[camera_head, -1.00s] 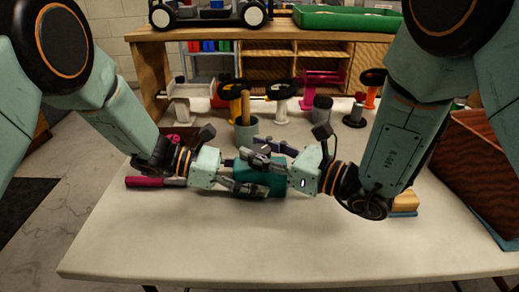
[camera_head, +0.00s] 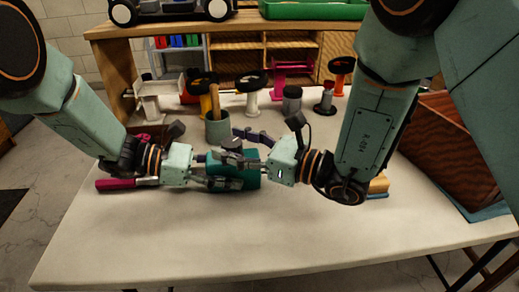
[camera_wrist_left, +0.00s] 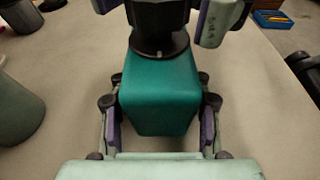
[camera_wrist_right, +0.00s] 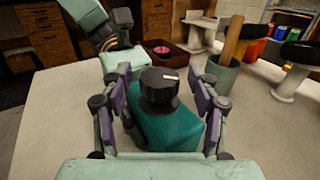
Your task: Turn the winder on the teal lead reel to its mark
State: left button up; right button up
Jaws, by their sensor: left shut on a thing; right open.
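The teal lead reel (camera_head: 243,172) lies on the near table between my grippers; its teal body also shows in the left wrist view (camera_wrist_left: 160,90). My left gripper (camera_head: 212,178) is shut on the body, one finger on each side. The black winder (camera_wrist_right: 158,90) stands out from one end of the reel, with a white line on its top pointing right in the right wrist view. My right gripper (camera_wrist_right: 163,95) is open, its fingers on either side of the winder with gaps. I cannot make out a separate mark on the reel.
A grey-green cup (camera_head: 217,127) with a wooden handle stands just behind the reel. A magenta-handled tool (camera_head: 115,184) lies at left. Several spool stands line the table's back. A brown bin (camera_head: 440,145) is at right. The front tabletop is clear.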

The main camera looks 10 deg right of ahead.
jog(key=v, duration=1.1)
jog(key=shift+d, duration=0.1)
jog(key=shift+w, duration=0.1)
jog(key=shift+w+d+n+g+y, duration=0.9)
jog(key=shift+w+n+g+y, duration=0.5)
jog(key=shift+w+n+g, duration=2.35)
jog(key=shift+m+g, duration=0.75)
jog(key=a, duration=0.4)
jog(key=s+a, duration=0.1)
jog(key=a, duration=0.7)
jog(key=shift+s+r, duration=0.15)
jog(key=shift+s, duration=0.1)
jog(key=c, duration=1.2)
